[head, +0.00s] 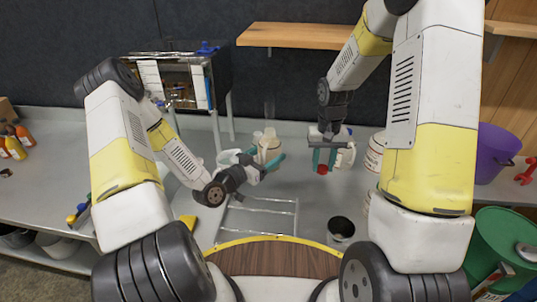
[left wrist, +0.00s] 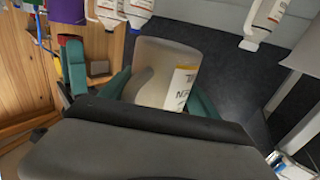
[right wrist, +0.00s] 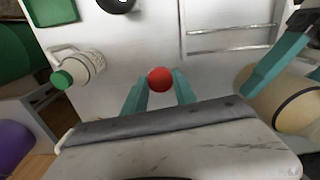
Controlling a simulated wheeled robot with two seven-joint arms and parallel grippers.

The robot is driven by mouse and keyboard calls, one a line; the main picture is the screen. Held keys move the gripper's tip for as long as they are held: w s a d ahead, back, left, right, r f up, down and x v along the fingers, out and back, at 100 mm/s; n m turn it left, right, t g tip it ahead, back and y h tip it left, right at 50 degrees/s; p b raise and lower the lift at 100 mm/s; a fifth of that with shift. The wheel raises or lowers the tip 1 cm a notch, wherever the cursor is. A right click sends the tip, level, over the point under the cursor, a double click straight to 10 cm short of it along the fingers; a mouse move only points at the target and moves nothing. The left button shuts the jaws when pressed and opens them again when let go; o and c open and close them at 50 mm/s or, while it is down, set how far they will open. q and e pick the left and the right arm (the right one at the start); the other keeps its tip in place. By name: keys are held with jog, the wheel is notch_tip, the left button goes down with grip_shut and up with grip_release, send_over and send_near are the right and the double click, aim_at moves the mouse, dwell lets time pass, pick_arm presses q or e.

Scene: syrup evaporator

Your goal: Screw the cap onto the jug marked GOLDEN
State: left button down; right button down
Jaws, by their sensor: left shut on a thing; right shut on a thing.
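My left gripper (head: 266,164) is shut on a tan jug (head: 269,146) near the middle of the bench. The jug also shows between the fingers in the left wrist view (left wrist: 150,75). Its white label shows only in part, so I cannot read GOLDEN on it. My right gripper (head: 323,160) points down, shut on a small round red cap (head: 322,170). The cap shows between the fingertips in the right wrist view (right wrist: 160,80). It is apart from the tan jug, to its right in the head view. The jug's mouth is not clear.
A white labelled jug (head: 346,157) and a larger pale container (head: 375,152) stand behind and right of my right gripper. A metal rack (head: 262,215) lies in front, with a dark-mouthed pot (head: 341,229) to its right. A wooden shelf (head: 300,35) is above the bench.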

aim_at(270, 130)
jog(key=shift+n, duration=0.8)
jog(key=w+a+r, duration=0.1)
jog(key=a+r, duration=0.4)
jog(key=r, duration=0.1)
jog(key=w+a+r, duration=0.2)
jog(key=a+r, duration=0.4)
jog(key=w+a+r, duration=0.2)
jog(key=a+r, duration=0.4)
jog(key=shift+w, duration=0.2)
jog(key=shift+f, duration=0.15)
jog(key=shift+f, duration=1.95)
jog(key=shift+f, duration=0.9)
jog(key=shift+f, duration=0.55)
